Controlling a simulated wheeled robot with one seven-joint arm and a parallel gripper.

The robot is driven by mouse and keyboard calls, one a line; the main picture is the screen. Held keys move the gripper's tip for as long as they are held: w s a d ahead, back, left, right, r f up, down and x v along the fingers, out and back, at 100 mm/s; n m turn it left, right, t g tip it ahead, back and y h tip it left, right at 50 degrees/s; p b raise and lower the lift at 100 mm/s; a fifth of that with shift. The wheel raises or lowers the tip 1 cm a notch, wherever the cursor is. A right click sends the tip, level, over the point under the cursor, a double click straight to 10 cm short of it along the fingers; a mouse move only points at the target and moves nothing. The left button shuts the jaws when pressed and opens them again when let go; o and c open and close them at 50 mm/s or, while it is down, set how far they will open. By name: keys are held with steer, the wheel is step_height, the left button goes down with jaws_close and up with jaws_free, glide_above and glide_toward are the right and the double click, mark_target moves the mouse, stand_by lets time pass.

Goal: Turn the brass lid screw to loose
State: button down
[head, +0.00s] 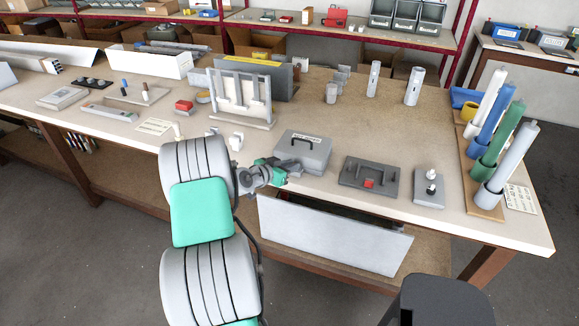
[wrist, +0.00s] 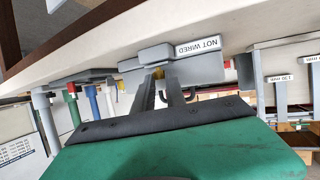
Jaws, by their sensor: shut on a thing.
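The grey box (head: 308,150) with a dark handle on its lid stands near the front edge of the bench. In the wrist view the box (wrist: 205,68) appears upside down, with a label reading NOT WIRED. A small brass lid screw (wrist: 158,73) shows at the box's front, between my fingertips. My gripper (head: 292,168) is at the box's front left side, and in the wrist view my gripper (wrist: 160,80) is shut on the screw. The fingers hide most of the screw, so its turn position cannot be told. In the head view the screw is hidden.
Right of the box lie a dark grey plate (head: 360,180) with a red part and a grey block (head: 429,188) with pale knobs. A rack with upright profiles (head: 241,98) stands behind left. Free bench lies behind the box.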

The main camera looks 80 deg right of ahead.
steer(key=n+t, duration=0.1)
steer(key=t, duration=0.1)
steer(key=s+n+t+h, duration=0.1)
steer(key=n, duration=0.1)
steer(key=shift+s+a+r+t, duration=0.1)
steer(key=shift+r+t, duration=0.05)
steer(key=shift+t, duration=0.25)
steer(key=n+t, duration=0.1)
steer(key=s+n+t, duration=0.1)
steer(key=n+t, duration=0.1)
steer(key=shift+f+b, duration=0.2)
steer(key=shift+b, duration=0.15)
steer(key=n+t+b, duration=0.2)
steer(key=b, duration=0.1)
steer(key=shift+s+f+t, duration=0.1)
steer(key=shift+f+t, duration=0.1)
steer(key=shift+t, duration=0.2)
steer(key=n+b, duration=0.1)
steer(key=t+b, duration=0.1)
steer(key=b, duration=0.1)
steer(key=shift+d+r+n+t+y, duration=0.1)
steer(key=shift+d+n+t+y, duration=0.1)
steer(key=shift+n+t+y, duration=0.15)
steer(key=shift+r+n, duration=0.1)
steer(key=shift+n, duration=0.15)
steer(key=shift+r+t+y+b, duration=0.15)
steer(key=shift+t+y+b, duration=0.1)
steer(key=shift+b, duration=0.15)
